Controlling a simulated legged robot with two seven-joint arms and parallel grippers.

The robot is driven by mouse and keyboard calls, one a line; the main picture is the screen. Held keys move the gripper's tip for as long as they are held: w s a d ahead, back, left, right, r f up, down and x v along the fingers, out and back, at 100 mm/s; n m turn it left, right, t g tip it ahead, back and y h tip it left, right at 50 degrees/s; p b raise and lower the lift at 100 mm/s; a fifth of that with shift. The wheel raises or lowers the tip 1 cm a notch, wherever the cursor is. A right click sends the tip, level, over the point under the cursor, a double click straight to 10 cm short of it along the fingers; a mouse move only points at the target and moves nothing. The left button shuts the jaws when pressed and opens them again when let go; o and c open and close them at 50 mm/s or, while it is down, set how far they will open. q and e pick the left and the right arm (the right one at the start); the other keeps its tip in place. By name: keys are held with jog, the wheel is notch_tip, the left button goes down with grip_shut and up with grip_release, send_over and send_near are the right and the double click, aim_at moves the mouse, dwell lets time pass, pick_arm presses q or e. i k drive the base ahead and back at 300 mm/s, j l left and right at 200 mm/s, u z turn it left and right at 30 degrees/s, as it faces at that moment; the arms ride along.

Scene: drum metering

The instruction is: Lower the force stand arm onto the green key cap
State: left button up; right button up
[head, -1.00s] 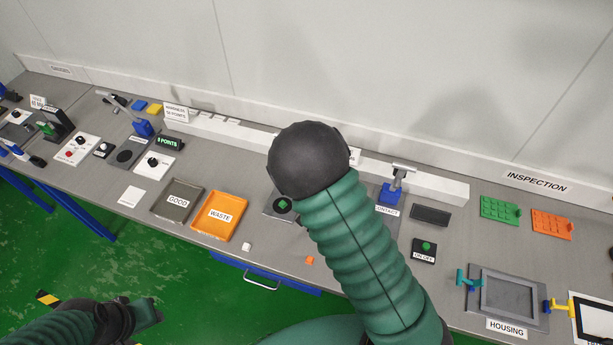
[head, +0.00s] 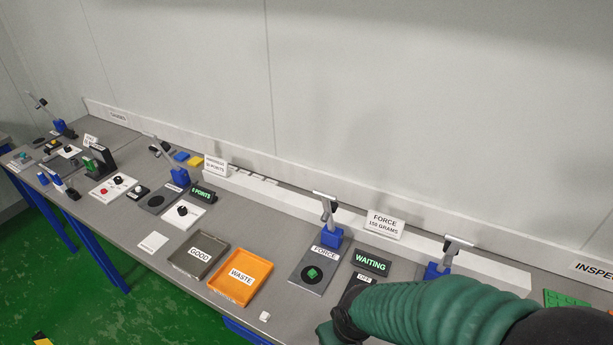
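The force stand (head: 332,235) has a blue base and a grey arm (head: 326,207) with a crossbar on top. This arm is raised and points up and away from the plate. The green key cap (head: 313,273) sits on a dark round spot on the grey FORCE plate (head: 301,285), uncovered, in front of the stand. My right arm comes in from the lower right. Its gripper (head: 340,328) is low, to the right and nearer than the key cap, apart from it; its fingers are mostly hidden, so I cannot tell its opening. My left gripper is not in view.
A green-lit WAITING display (head: 371,261) stands right of the plate, with a FORCE 150 GRAMS sign (head: 384,223) behind. A second stand (head: 437,270) is further right, partly behind my arm. The orange WASTE tray (head: 240,277) and GOOD tray (head: 199,255) are left. A white cube (head: 264,316) lies near the front edge.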

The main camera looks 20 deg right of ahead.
aim_at(331, 206)
jog(key=i+z, duration=0.3)
jog(key=z, duration=0.15)
jog(key=i+z, duration=0.3)
jog(key=z, duration=0.15)
